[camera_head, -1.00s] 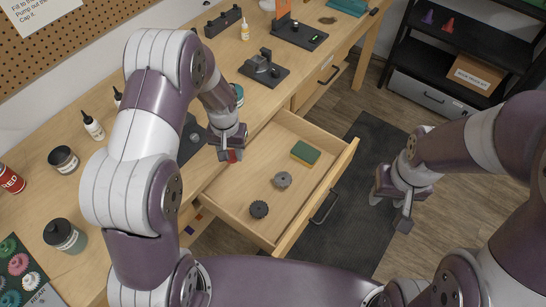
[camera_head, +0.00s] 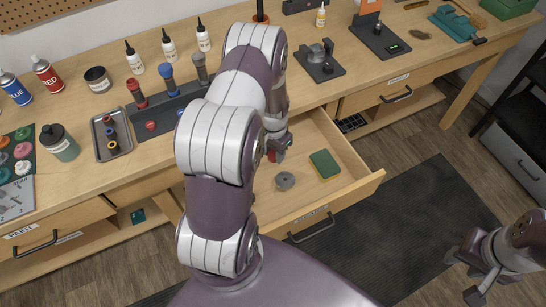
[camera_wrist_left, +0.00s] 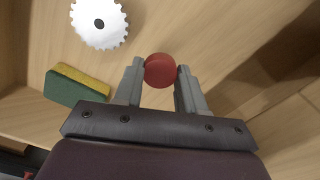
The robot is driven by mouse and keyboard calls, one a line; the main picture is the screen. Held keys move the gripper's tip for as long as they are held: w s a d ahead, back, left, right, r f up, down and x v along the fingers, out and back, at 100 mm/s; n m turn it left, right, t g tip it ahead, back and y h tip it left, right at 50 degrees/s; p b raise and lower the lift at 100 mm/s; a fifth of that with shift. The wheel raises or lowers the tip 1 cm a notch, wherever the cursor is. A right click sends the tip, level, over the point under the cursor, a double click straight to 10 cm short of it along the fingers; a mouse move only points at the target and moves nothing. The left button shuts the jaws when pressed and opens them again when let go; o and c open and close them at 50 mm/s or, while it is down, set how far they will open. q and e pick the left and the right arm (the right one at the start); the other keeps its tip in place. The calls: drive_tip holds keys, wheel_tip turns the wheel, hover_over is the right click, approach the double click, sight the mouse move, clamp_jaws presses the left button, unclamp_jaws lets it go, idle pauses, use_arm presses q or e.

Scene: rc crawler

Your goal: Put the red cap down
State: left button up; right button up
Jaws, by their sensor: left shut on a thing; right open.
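The red cap (camera_wrist_left: 159,70) is a small round piece held between the fingertips of my left gripper (camera_wrist_left: 160,78) in the left wrist view. In the head view the left gripper (camera_head: 277,148) hangs over the open drawer (camera_head: 348,187), near its inner left part, and only a bit of the red cap shows beside it. The height of the cap above the drawer floor is hard to tell. My right gripper (camera_head: 480,280) is open and empty over the floor at the lower right.
In the drawer lie a grey gear (camera_head: 285,181) and a green and yellow sponge (camera_head: 325,165). The bench top (camera_head: 330,95) behind holds bottles, a small tray (camera_head: 112,135) and a dark rack of coloured tools (camera_head: 175,108). A dark mat (camera_head: 420,215) covers the floor.

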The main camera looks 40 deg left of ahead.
sight(271, 153)
use_arm(q)
drive_tip(key=shift+w+a+f, duration=0.15)
drive_tip(key=shift+a+f, duration=0.05)
drive_tip(key=shift+a, duration=0.15)
drive_tip(key=shift+a+f, duration=0.15)
drive_tip(key=shift+f, duration=0.15)
wheel_tip(271, 153, down, 3)
drive_tip(key=shift+r, duration=0.1)
drive_tip(key=shift+f, duration=0.4)
drive_tip(key=shift+f, duration=0.15)
drive_tip(key=o, duration=1.1)
drive_tip(key=shift+o, duration=0.2)
